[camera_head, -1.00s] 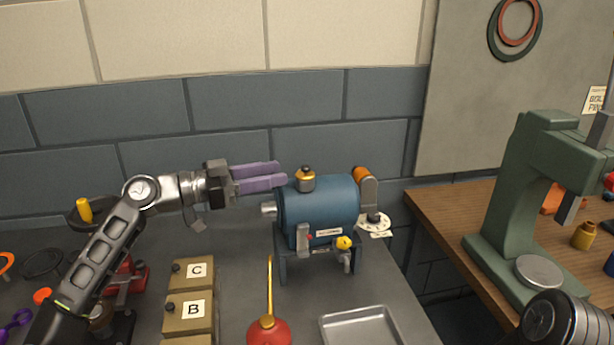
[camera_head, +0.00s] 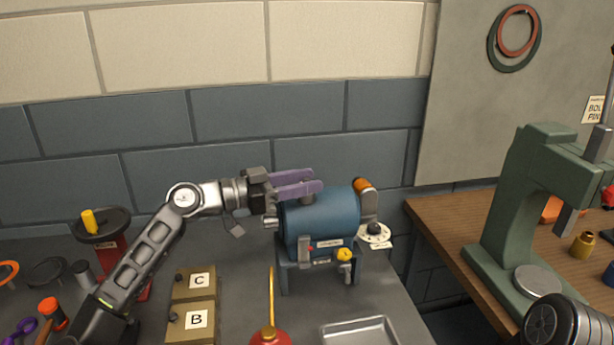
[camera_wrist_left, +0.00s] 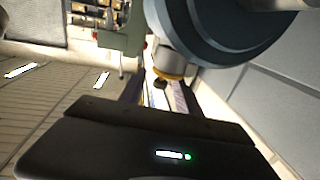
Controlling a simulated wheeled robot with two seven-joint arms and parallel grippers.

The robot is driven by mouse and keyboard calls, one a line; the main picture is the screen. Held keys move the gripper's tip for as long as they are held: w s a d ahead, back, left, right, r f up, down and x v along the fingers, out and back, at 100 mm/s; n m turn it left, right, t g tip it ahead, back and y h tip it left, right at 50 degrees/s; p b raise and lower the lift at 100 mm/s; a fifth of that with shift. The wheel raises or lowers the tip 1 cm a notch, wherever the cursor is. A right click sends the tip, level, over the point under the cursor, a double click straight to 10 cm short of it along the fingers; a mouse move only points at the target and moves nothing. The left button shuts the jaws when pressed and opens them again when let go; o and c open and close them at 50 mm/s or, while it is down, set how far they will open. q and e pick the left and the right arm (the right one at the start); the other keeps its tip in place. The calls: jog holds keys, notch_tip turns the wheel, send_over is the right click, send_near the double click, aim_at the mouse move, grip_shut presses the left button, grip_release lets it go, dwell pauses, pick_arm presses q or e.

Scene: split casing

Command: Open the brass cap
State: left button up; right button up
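The blue tank (camera_head: 325,212) lies on its side on a stand on the grey bench. My right gripper is out of view.
A dial on a white card (camera_head: 375,232) lies right of the tank. Boxes marked C (camera_head: 196,281) and B, a red oiler (camera_head: 270,337) and a metal tray (camera_head: 360,333) stand in front. A green press (camera_head: 515,205) stands on the wooden table.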

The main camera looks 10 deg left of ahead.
pick_arm(q)
jog(key=shift+w+d, duration=0.1)
jog(key=shift+d, duration=0.15)
grip_shut()
dwell(0.3)
